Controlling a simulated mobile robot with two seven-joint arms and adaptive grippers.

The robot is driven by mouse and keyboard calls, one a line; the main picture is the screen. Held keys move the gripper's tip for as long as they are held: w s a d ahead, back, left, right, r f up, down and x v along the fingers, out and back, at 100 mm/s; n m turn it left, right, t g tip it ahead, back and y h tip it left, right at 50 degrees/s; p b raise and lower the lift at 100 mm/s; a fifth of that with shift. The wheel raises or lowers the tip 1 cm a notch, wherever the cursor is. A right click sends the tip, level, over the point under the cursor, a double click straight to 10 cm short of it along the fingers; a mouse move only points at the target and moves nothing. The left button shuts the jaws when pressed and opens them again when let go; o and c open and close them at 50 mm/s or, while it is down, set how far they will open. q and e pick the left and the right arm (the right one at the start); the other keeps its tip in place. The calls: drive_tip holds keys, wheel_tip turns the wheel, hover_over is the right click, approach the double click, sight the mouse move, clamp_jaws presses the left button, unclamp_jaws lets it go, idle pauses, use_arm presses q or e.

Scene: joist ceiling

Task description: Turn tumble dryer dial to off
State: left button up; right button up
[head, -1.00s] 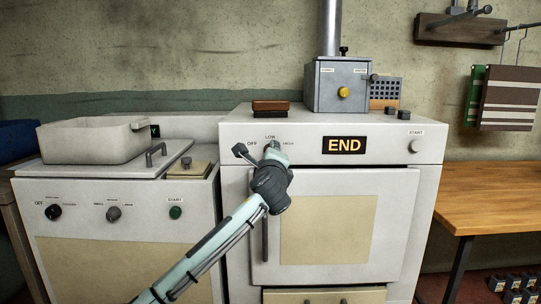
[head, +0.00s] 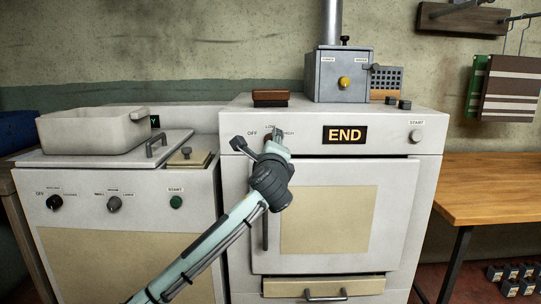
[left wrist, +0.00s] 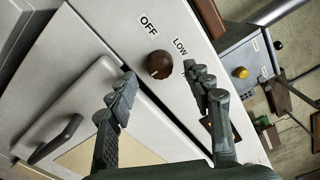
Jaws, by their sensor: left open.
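The dryer is the white machine (head: 395,180) in the middle of the head view, with an END display. Its dial (left wrist: 160,64) is a round brown knob between the OFF and LOW labels in the left wrist view. My right gripper is not in view.
A START knob (head: 416,135) sits at the panel's right. A vertical door handle (head: 265,225) is below the dial. A brown brush-like block (head: 270,97) and grey metal box (head: 340,78) stand on top. A second machine with a basin (head: 95,133) stands left.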

use_arm(q)
drive_tip(key=s, duration=0.9)
drive_tip(key=shift+s, duration=0.15)
